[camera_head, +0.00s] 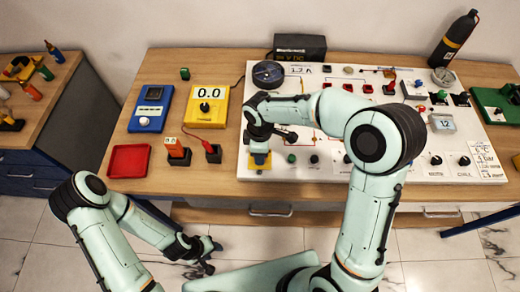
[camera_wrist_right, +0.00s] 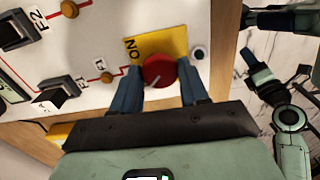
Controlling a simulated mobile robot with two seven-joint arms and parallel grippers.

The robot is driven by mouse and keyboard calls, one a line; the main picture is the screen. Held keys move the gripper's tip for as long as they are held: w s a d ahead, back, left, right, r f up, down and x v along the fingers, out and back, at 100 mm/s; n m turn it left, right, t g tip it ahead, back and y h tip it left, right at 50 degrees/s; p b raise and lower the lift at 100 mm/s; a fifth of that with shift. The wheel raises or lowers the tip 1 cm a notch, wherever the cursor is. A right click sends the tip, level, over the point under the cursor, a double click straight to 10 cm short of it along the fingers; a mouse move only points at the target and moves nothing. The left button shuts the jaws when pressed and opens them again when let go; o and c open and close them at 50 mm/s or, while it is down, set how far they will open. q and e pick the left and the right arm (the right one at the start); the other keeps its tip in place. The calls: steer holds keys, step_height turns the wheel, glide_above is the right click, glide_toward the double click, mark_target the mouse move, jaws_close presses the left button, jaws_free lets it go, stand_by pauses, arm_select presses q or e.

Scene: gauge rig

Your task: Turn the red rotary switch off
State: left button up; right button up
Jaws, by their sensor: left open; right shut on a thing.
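The red rotary switch (camera_wrist_right: 159,70) is a round red knob on a yellow plate (camera_wrist_right: 165,43) marked ON, at the panel's edge in the right wrist view. My right gripper (camera_wrist_right: 160,86) has its two dark blue fingers on either side of the knob and is shut on it. In the head view the yellow plate (camera_head: 260,161) shows below my right gripper (camera_head: 259,146), which hides the knob. My left gripper (camera_head: 206,258) is open and empty, low over the floor in front of the bench.
The white panel (camera_head: 228,172) carries several other switches, buttons and knobs. To its left are a yellow meter reading 0.0 (camera_head: 207,105), a blue meter (camera_head: 151,108) and a red tray (camera_head: 129,161).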

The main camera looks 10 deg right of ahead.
arm_select(q)
steer(key=shift+w, duration=0.1)
arm_select(e)
steer(key=shift+n, duration=0.3)
steer(key=o, duration=1)
steer(key=shift+o, duration=0.2)
arm_select(q)
steer(key=shift+w+r+p, duration=0.6)
steer(key=shift+w+r, duration=0.2)
steer(key=shift+w, duration=0.1)
arm_select(e)
step_height(320, 180, up, 14)
steer(key=shift+f, duration=0.25)
